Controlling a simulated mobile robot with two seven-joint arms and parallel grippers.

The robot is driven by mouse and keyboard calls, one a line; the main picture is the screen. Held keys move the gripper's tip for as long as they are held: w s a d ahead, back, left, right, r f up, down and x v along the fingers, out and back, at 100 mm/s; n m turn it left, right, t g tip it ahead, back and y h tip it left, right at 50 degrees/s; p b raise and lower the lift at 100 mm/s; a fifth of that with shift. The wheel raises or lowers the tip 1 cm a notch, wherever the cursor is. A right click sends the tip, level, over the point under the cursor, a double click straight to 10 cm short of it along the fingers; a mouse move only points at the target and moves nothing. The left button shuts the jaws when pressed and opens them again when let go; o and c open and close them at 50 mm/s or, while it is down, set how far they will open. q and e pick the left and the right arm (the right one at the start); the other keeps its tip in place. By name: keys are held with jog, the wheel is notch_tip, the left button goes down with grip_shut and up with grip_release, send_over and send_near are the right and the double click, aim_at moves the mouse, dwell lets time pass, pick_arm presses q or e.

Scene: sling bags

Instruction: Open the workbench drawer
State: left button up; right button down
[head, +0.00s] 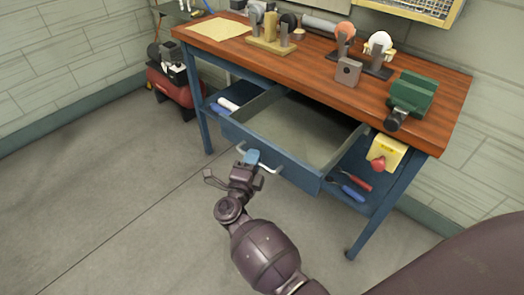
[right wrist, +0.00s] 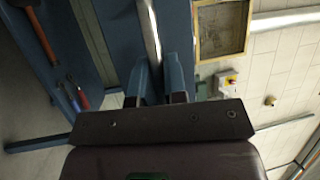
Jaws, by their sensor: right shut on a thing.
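The workbench drawer (head: 300,128) is a blue-fronted box under the wooden top, pulled well out, and its inside looks empty. A pale bar handle (head: 270,168) runs along its front. My right gripper (head: 251,157) is shut on the handle near its middle; the blue fingers hide part of the bar. In the right wrist view the fingers (right wrist: 158,80) close around the handle (right wrist: 150,35). My left gripper does not show.
The workbench (head: 330,62) carries grinders, a green vise (head: 411,93) and other tools. A lower shelf holds screwdrivers (head: 350,180) and a yellow box with a red button (head: 386,153). A red compressor (head: 172,83) stands at the left. The floor in front is clear.

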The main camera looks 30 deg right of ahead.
jog(key=shift+a, duration=0.1)
jog(key=c, duration=1.5)
grip_release()
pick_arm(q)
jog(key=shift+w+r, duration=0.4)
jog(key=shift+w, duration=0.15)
pick_arm(e)
jog(key=shift+o, duration=0.2)
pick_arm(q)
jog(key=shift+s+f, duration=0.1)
